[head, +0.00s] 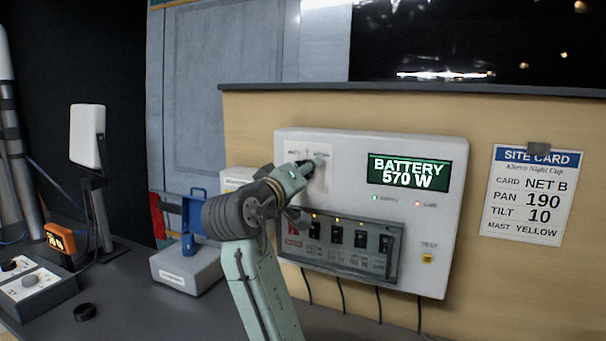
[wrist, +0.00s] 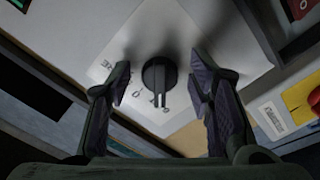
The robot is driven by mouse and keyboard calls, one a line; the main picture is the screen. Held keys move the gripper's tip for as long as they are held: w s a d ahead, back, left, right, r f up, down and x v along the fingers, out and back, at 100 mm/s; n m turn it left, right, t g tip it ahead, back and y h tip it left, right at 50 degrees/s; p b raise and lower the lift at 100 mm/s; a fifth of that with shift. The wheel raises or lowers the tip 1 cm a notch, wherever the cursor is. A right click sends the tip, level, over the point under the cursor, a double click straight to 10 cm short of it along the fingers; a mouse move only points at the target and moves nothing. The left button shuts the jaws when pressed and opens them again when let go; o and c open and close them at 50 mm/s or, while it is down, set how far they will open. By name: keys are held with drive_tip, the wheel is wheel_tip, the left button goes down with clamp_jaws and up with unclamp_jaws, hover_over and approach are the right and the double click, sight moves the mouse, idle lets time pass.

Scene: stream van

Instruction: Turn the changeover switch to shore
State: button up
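The changeover switch is a black round knob (wrist: 158,74) with a pointer bar on a pale plate, seen in the middle of the wrist view. My gripper (wrist: 161,92) is open, with one finger on each side of the knob and gaps visible. The green display (head: 409,173) reads BATTERY 570 W.
A row of breakers (head: 338,240) sits below the switch, close under my wrist. A site card (head: 528,195) hangs to the right. A grey box (head: 185,270) with a blue item (head: 195,217) stands left of my arm. Cables hang below the panel.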

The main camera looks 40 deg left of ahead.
drive_tip(key=c, duration=1)
drive_tip(key=shift+s+a+m+b, duration=0.15)
drive_tip(key=shift+m+b, duration=0.9)
drive_tip(key=shift+m, duration=1.95)
drive_tip(key=shift+a+m+b, duration=0.2)
drive_tip(key=shift+m+b, duration=0.9)
drive_tip(key=shift+m, duration=1.9)
drive_tip(key=shift+s+a+m+b, duration=0.15)
drive_tip(key=shift+m+b, duration=0.9)
drive_tip(key=shift+m, duration=1.95)
drive_tip(key=shift+w, duration=0.1)
drive_tip(key=o, duration=1.1)
